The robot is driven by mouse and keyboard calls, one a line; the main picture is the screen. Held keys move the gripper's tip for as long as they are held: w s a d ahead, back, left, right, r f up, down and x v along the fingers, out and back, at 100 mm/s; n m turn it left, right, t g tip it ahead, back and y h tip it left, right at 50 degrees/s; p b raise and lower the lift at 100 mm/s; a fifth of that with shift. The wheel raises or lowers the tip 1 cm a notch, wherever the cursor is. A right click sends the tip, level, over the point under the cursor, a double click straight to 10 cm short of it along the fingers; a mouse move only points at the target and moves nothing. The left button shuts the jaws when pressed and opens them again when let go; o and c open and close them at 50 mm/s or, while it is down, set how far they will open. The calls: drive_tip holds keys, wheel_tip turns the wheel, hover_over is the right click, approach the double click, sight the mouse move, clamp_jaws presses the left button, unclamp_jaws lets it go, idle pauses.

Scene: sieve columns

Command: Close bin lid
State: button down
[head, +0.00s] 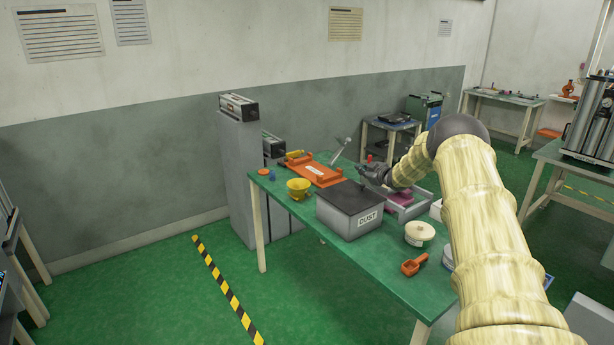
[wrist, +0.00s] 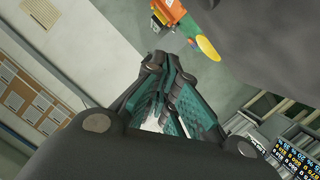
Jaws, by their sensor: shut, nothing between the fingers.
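The bin is a grey box (head: 349,224) with a DUST label on its front, standing on the green table in the head view. Its lid (head: 352,196) looks like a flat dark panel lying across the top of the box, with no raised edge visible. My gripper (head: 362,169) is just behind the bin's back right corner in the head view, shut and empty. Whether it touches the lid cannot be told. In the wrist view my gripper (wrist: 163,65) shows its dark fingers together, and a large dark grey surface, not clearly identifiable, fills the upper right.
On the green table (head: 370,259), an orange tray (head: 314,170) and a yellow cup (head: 298,188) are left of and behind the bin. A round cream tub (head: 419,233) and an orange scoop (head: 414,264) are to its right. A grey tray (head: 411,209) sits under my arm.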

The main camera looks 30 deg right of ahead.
drive_tip(key=b, duration=0.4)
hover_over(365, 192)
drive_tip(key=shift+w+f, duration=0.15)
drive_tip(key=shift+f, duration=2.65)
drive_tip(key=shift+d, duration=0.1)
wheel_tip(365, 192, up, 4)
drive_tip(key=p, duration=0.3)
drive_tip(key=shift+w, duration=0.1)
drive_tip(key=d+b+v, duration=0.1)
drive_tip(key=b+v, duration=0.1)
drive_tip(key=v, duration=0.8)
drive_tip(key=shift+r+b, duration=0.25)
drive_tip(key=shift+b, duration=0.05)
drive_tip(key=shift+w+d, duration=0.1)
